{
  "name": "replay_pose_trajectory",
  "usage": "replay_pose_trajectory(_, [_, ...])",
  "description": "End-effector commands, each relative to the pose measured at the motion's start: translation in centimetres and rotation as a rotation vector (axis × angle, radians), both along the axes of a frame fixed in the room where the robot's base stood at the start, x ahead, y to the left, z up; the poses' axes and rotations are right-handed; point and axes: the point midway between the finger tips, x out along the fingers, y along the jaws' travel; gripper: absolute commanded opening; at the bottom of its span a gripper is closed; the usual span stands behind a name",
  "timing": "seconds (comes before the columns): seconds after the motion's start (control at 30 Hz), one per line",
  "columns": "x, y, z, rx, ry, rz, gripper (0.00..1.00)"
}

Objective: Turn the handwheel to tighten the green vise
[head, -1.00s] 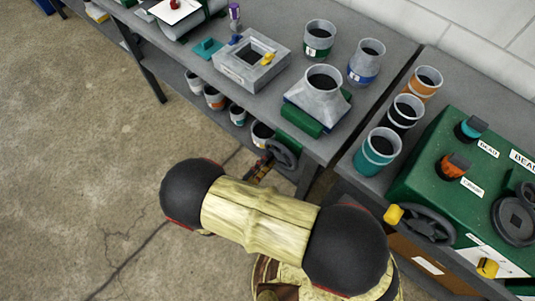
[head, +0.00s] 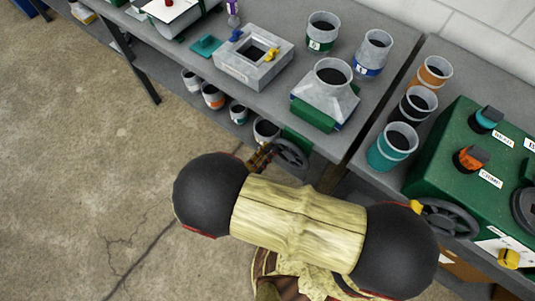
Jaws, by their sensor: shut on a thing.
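The green vise (head: 313,116) is at the front edge of the grey workbench, with a grey tapered duct fitting (head: 328,95) at its jaws. Its dark grey handwheel (head: 293,155) hangs at the bench front, below a green block (head: 297,138). My gripper (head: 268,155) is at the left side of the handwheel and shut on its rim. The fingertips are small and dark here, and my own arm hides part of the space below them.
A grey square box (head: 243,72) and labelled cups (head: 322,34) stand on the bench. Several pots (head: 213,98) sit on the shelf below. To the right, a green machine (head: 450,150) has its own handwheel (head: 447,218). The concrete floor at left is clear.

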Motion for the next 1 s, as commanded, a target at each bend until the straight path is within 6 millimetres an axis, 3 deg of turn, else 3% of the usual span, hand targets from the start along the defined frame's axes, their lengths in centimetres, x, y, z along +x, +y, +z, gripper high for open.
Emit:
replay_pose_trajectory(0.67, [0.08, 0.03, 0.55, 0.054, -0.045, 0.0, 0.0])
replay_pose_trajectory(0.7, [0.08, 0.03, 0.55, 0.054, -0.045, 0.0, 0.25])
replay_pose_trajectory(1.0, [0.06, 0.04, 0.51, 0.054, -0.043, 0.0, 0.42])
